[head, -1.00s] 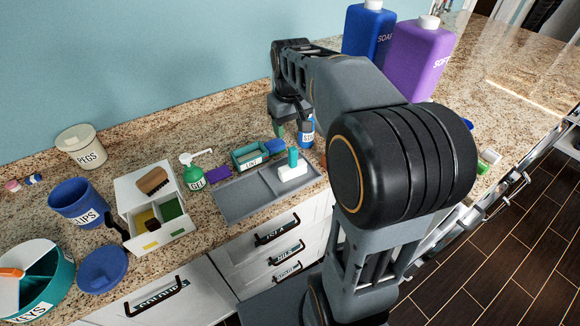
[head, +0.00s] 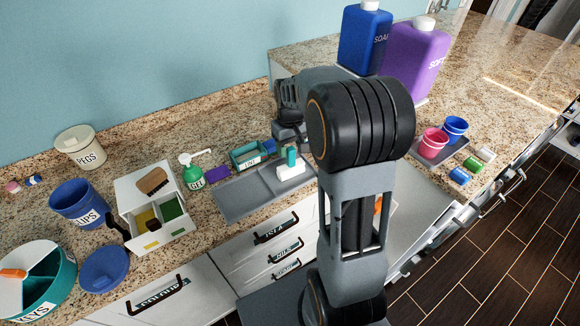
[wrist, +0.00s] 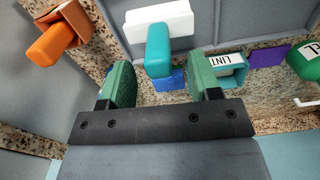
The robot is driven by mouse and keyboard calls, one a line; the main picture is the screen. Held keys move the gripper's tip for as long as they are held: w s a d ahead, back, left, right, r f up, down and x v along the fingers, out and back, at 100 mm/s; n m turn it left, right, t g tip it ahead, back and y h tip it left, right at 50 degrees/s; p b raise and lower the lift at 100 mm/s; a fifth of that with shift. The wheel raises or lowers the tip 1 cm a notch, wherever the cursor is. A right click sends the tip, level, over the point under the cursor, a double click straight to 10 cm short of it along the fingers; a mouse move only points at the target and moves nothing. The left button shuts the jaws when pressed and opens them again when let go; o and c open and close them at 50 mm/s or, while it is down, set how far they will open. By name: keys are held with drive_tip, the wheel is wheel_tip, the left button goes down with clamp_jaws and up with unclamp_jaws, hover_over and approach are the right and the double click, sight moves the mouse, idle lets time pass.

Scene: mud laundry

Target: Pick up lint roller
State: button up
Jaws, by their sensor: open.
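The lint roller, which I take to be the white block with a teal handle, stands on a grey tray in the head view (head: 291,168). In the wrist view its teal handle (wrist: 158,50) points toward my gripper (wrist: 160,82), with the white head beyond it. My gripper is open, with green fingertips on either side of the handle's line. The handle end appears just ahead of the gap, and I cannot tell whether it is between the fingers. In the head view my arm hides the fingertips.
An orange object (wrist: 62,38) lies to the left in the wrist view. Pink (head: 433,142) and blue (head: 454,128) cups stand right of my arm.

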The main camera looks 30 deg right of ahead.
sight(291, 163)
drive_tip(key=shift+f+p, duration=0.3)
drive_tip(key=shift+f, duration=1.6)
clamp_jaws()
